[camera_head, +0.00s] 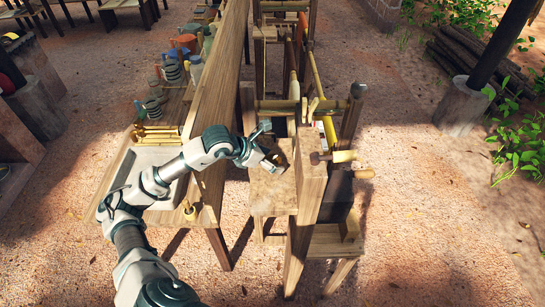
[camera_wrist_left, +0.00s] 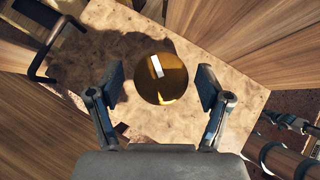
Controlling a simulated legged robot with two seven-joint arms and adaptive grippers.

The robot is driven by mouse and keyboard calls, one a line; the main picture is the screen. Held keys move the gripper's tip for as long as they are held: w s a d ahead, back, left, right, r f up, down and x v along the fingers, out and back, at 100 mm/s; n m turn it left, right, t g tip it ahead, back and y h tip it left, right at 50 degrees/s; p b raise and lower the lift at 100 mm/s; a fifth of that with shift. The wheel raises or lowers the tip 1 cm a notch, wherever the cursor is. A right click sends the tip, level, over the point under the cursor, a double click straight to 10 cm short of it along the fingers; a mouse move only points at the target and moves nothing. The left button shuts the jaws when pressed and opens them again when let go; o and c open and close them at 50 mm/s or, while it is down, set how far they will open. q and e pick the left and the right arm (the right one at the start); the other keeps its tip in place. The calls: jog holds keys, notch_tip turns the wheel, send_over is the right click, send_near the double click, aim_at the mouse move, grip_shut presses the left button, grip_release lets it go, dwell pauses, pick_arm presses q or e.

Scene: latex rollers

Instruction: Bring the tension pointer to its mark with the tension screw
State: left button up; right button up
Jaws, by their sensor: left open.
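My left gripper (camera_head: 271,163) reaches in from the left over a pale wooden ledge (camera_head: 270,196) on the roller frame. In the left wrist view its two fingers (camera_wrist_left: 161,82) are open, one on each side of a round, shiny amber-brass knob (camera_wrist_left: 161,88). The knob looks like the head of the tension screw; a gap shows on both sides, so the fingers do not grip it. In the head view the gripper hides the knob. I cannot make out the tension pointer or its mark in either view. My right gripper is not in view.
A thick wooden post (camera_head: 311,178) stands right of the gripper, with a wooden crank handle (camera_head: 343,156) beyond it. A tall plank (camera_head: 217,115) edges the bench at left. A dark bent rod (camera_wrist_left: 38,65) shows in the left wrist view. Open ground lies at right.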

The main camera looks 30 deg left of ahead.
pick_arm(q)
jog(key=shift+w+d+f, duration=0.15)
jog(key=shift+w+f, duration=0.1)
jog(key=shift+f, duration=0.1)
jog(key=c, duration=1.2)
jog(key=shift+o, duration=0.2)
jog(key=shift+f+n+t+y+b, duration=0.15)
jog(key=shift+n+t+y+b, duration=0.15)
jog(key=shift+n+y+b, duration=1)
jog(key=shift+n+b, duration=0.3)
jog(key=shift+n, duration=0.3)
jog(key=shift+r, duration=0.2)
jog(key=o, duration=1.2)
jog(key=shift+c, duration=0.2)
